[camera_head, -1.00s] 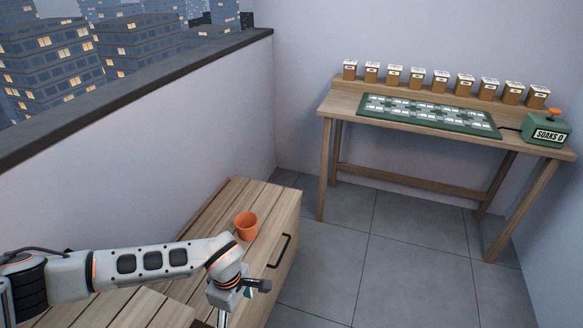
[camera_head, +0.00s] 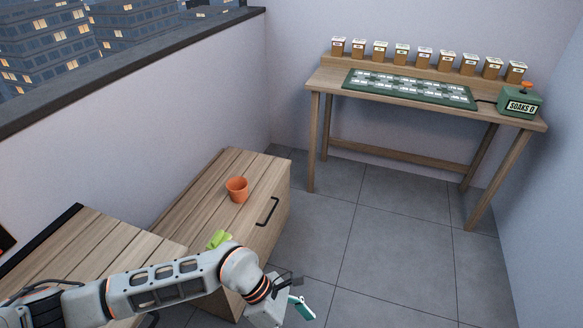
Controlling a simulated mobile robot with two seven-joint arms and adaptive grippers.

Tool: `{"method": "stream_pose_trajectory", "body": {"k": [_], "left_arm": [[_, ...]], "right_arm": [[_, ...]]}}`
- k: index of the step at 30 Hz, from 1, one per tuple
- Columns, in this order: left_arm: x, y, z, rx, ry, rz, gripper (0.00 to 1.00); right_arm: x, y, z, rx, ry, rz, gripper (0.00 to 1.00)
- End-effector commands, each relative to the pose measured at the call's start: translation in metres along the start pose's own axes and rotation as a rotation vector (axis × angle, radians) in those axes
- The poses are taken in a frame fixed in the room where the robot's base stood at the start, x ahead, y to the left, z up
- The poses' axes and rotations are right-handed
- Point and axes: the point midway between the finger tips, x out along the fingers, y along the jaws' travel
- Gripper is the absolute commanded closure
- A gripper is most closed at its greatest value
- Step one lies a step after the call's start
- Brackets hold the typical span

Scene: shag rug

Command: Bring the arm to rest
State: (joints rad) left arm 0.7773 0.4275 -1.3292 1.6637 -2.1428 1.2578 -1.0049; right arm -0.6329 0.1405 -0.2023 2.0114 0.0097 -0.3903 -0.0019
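My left arm comes in from the lower left, over the wooden cabinets. My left gripper (camera_head: 298,293) is past the front of the cabinet with the pot, above the floor. Its dark finger parts show at the wrist's end, with a small teal and white piece (camera_head: 303,308) beside them. I cannot tell if that piece is held or part of the gripper, nor whether the fingers are open or shut. My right gripper is not in view.
An orange pot (camera_head: 237,189) stands on the wooden cabinet (camera_head: 262,166). A light green item (camera_head: 218,239) lies near my forearm. A wooden table (camera_head: 322,79) at the back holds a green tray (camera_head: 398,89), several small boxes and a green counter box (camera_head: 520,104). The tiled floor (camera_head: 370,240) is clear.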

Motion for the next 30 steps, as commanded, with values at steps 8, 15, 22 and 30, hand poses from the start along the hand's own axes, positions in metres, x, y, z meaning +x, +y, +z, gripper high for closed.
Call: {"method": "stream_pose_trajectory", "body": {"k": [8, 15, 22, 30], "left_arm": [[-0.031, -0.048, 0.163, -0.518, -0.715, -0.186, 0.23], [-0.119, -0.004, 0.189, -1.131, -1.273, -0.339, 0.23], [-0.165, 0.046, 0.091, -1.778, -1.706, -0.467, 0.23], [-0.143, 0.027, -0.088, 2.240, 1.848, 0.511, 0.23]], "right_arm": [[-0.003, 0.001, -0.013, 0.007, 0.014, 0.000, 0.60], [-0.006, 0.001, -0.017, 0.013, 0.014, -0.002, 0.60], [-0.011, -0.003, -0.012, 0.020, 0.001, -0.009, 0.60], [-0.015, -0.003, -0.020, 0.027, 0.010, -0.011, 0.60]]}}
